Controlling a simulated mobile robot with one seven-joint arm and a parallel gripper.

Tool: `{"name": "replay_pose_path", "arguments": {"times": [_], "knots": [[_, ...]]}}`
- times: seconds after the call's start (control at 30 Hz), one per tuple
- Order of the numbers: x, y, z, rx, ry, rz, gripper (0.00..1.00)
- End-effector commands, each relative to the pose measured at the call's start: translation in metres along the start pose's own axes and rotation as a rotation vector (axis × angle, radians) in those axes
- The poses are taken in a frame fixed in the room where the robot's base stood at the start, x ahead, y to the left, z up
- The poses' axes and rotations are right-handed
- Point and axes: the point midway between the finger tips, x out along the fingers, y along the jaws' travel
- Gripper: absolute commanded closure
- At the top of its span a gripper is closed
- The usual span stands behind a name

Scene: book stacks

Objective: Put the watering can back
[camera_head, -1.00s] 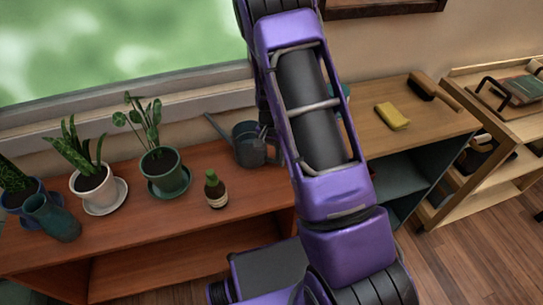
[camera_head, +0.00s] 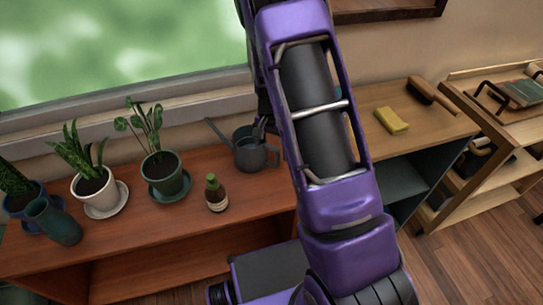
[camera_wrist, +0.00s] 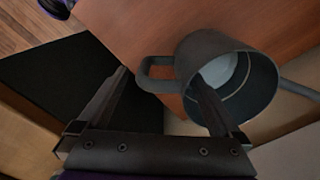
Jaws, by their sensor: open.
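The grey watering can (camera_head: 248,155) stands upright on the reddish-brown shelf top below the window, its thin spout pointing up-left and its handle toward my arm. In the wrist view the can (camera_wrist: 262,90) shows its open top, with a pale patch inside. My gripper (camera_wrist: 163,82) is open at the can. The can's loop handle (camera_wrist: 147,73) lies between the two fingers as seen there. The right finger overlaps the can's mouth; I cannot tell whether it is inside or above it. In the head view my arm hides most of the gripper.
A small brown bottle (camera_head: 216,194) stands in front of the can. A green potted plant (camera_head: 166,175), a white potted plant (camera_head: 98,193) and a teal vase (camera_head: 54,222) stand to the left. A yellow sponge (camera_head: 391,120) and a brush (camera_head: 432,94) lie on the lighter shelf at right.

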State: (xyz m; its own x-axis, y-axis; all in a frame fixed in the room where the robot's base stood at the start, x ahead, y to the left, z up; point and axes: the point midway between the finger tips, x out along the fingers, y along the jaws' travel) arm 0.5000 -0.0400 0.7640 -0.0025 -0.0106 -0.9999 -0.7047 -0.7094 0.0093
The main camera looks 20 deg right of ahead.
Motion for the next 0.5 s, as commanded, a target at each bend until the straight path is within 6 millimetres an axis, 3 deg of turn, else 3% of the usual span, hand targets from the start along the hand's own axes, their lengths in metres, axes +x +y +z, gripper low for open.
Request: {"name": "replay_pose_path", "arguments": {"times": [0.03, 0.2, 0.5], "knots": [[-0.015, -0.001, 0.000, -0.001, 0.003, -0.003, 0.00], [-0.045, 0.000, 0.000, 0.000, 0.001, -0.002, 0.00], [-0.065, 0.000, 0.000, 0.000, 0.000, 0.000, 0.00]]}}
